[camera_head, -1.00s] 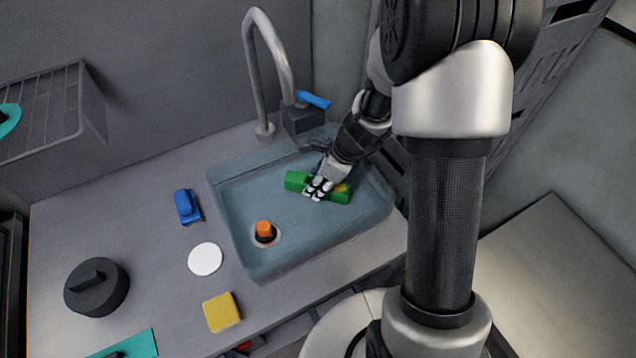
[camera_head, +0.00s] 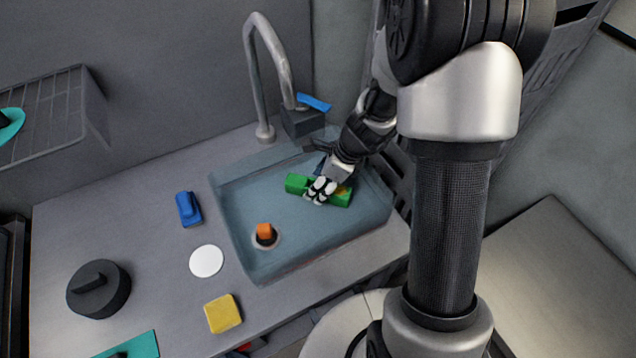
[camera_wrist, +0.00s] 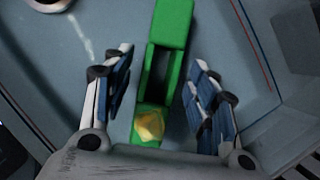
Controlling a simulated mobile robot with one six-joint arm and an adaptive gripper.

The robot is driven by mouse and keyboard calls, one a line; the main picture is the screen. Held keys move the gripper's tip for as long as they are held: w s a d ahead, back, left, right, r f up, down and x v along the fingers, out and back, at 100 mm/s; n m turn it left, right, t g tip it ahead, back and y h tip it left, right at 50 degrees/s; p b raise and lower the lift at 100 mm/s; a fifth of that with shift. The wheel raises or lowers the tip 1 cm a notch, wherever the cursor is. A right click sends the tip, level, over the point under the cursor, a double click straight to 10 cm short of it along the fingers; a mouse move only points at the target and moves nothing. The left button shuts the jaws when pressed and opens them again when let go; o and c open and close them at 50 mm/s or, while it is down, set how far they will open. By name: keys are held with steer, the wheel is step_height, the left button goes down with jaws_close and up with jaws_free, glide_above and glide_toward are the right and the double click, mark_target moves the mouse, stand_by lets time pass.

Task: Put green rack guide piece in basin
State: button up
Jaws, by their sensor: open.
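The green rack guide piece (camera_head: 297,183) lies in the blue-grey basin (camera_head: 262,190), toward its back right part. In the wrist view the piece (camera_wrist: 172,22) is a long green block with a slot and a yellow patch near its lower end. My gripper (camera_head: 319,190) is low in the basin, over the middle of the piece. In the wrist view my gripper (camera_wrist: 158,80) is open, with one finger on each side of the piece and a gap to both. My fingers hide part of the piece in the head view.
An orange plug (camera_head: 264,231) stands on the drain in the basin. A tall faucet (camera_head: 284,80) rises at the back. A blue item (camera_head: 188,208), a white disc (camera_head: 206,261), a yellow sponge (camera_head: 222,314) and a black lid (camera_head: 98,288) lie on the counter to the left.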

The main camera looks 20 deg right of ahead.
steer(key=p+v, duration=0.5)
steer(key=v, duration=0.6)
steer(key=s+a+r+n+h, duration=0.1)
steer(key=s+a+r+n, duration=0.1)
steer(key=s+r+n, duration=0.3)
steer(key=s+a+r+n, duration=0.2)
steer(key=a+r+n, duration=0.1)
steer(key=r+n, duration=0.4)
steer(key=s+r+n+t+h, duration=0.2)
steer(key=s+r+n, duration=0.5)
steer(key=s+n, duration=0.5)
steer(key=shift+s+d+n+h, duration=0.3)
steer(key=shift+s+d+n, duration=0.1)
steer(key=shift+d, duration=0.05)
